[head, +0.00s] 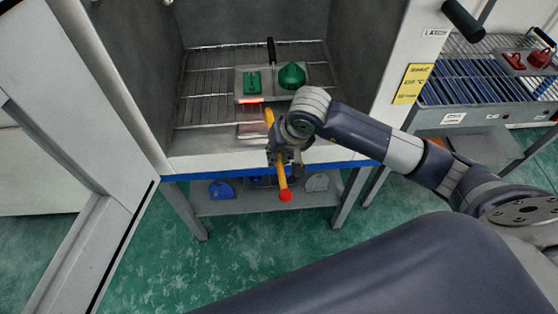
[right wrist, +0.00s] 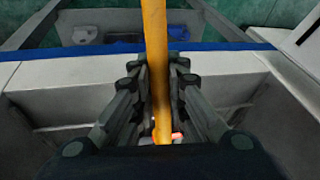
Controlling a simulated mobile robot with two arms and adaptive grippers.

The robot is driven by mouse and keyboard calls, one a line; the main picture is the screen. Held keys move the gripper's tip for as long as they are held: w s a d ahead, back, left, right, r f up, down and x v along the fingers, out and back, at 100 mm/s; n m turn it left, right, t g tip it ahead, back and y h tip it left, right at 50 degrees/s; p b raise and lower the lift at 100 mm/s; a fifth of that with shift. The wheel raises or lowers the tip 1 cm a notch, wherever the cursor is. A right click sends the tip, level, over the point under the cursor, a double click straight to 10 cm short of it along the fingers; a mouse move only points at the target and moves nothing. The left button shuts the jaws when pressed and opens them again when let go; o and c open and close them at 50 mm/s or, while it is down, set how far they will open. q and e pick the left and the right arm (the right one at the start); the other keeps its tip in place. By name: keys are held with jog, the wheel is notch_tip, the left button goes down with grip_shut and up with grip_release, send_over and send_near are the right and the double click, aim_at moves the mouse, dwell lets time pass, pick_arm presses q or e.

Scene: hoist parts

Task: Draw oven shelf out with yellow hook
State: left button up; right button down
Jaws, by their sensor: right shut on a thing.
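The yellow hook (head: 281,176) is a yellow rod with a red ball at its near end. My right gripper (head: 285,146) is shut around the rod at the oven's front edge. In the right wrist view the hook (right wrist: 155,55) runs between the fingers. The rod's far end reaches over the oven shelf (head: 205,85), a wire rack inside the open oven. The arm partly hides that end, so I cannot tell whether it touches the shelf. A grey tray (head: 241,88) with two green parts (head: 292,76) sits on the shelf. My left gripper is out of view.
The oven door (head: 60,80) stands open at left. A blue-edged sill (head: 190,174) runs below the opening. A lower shelf holds a blue part (head: 221,190) and a grey part (head: 317,182). At right, a rack (head: 470,75) carries red parts (head: 540,58).

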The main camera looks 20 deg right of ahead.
jog(key=shift+w+d+f, duration=0.1)
jog(key=shift+w+d, duration=0.1)
jog(key=shift+w, duration=1.2)
jog(key=shift+w+f+b, duration=0.2)
jog(key=shift+f+b, duration=0.1)
jog(key=shift+b, duration=0.1)
notch_tip(320, 180, down, 8)
jog(key=b, duration=0.8)
jog(key=shift+r, duration=0.25)
jog(key=shift+s+a, duration=0.1)
jog(key=shift+s, duration=0.4)
jog(key=s+a+b, duration=0.2)
jog(key=s+a, duration=0.1)
jog(key=s, duration=0.9)
jog(key=shift+s+a+f, duration=0.2)
jog(key=shift+s+a, duration=0.1)
jog(key=shift+s, duration=0.1)
